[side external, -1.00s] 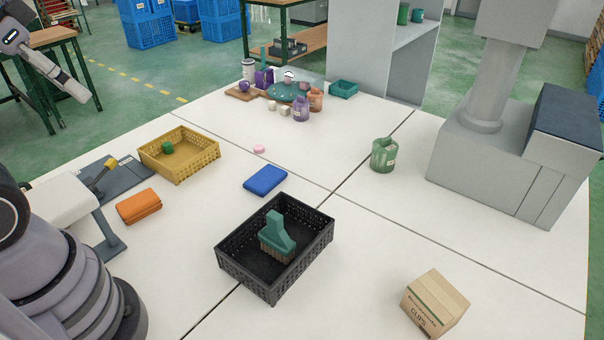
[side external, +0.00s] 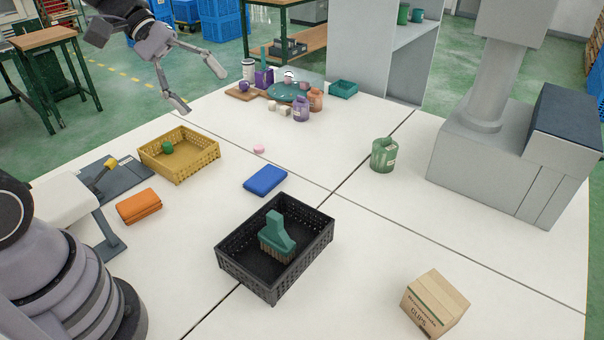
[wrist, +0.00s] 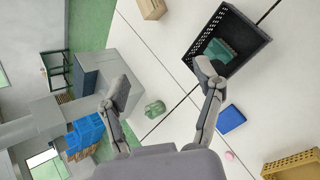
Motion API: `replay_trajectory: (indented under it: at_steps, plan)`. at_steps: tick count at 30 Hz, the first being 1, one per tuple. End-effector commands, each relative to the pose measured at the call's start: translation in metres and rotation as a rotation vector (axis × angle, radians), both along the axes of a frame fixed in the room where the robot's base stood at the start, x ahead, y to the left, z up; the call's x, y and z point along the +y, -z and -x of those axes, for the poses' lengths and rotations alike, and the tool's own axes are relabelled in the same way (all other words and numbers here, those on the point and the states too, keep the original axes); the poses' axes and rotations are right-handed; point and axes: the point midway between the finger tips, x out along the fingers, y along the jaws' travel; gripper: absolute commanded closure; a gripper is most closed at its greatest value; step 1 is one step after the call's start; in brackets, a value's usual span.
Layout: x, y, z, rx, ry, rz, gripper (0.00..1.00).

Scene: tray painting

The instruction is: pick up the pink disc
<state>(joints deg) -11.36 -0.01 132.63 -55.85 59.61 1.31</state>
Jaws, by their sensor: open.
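A yellow basket (side external: 180,175) holding a green item, a blue folded cloth (side external: 265,181) and an orange cloth (side external: 139,206) lie around the disc. A black crate (side external: 222,262) holds a green brush. Jars and a teal tray (side external: 343,89) stand behind. Table around the disc is clear.

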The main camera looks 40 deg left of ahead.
Motion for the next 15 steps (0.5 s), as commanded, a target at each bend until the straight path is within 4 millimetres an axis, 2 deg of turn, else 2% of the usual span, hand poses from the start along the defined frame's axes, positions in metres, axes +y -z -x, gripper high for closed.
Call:
replay_trajectory:
  at_steps: [1,5,8,11,12,14,15]
  plan:
    - [0.002,0.01,-0.025,0.065,-0.093,0.104,0.33]
    - [0.018,0.037,-0.09,0.182,-0.358,0.36,0.33]
    - [0.045,0.068,-0.138,0.251,-0.584,0.539,0.33]
    - [0.084,0.113,-0.177,0.305,-0.829,0.698,0.33]
    - [0.102,0.134,-0.19,0.319,-0.932,0.757,0.33]
    - [0.131,0.168,-0.203,0.336,-1.087,0.831,0.33]
    - [0.15,0.191,-0.208,0.342,-1.188,0.875,0.33]
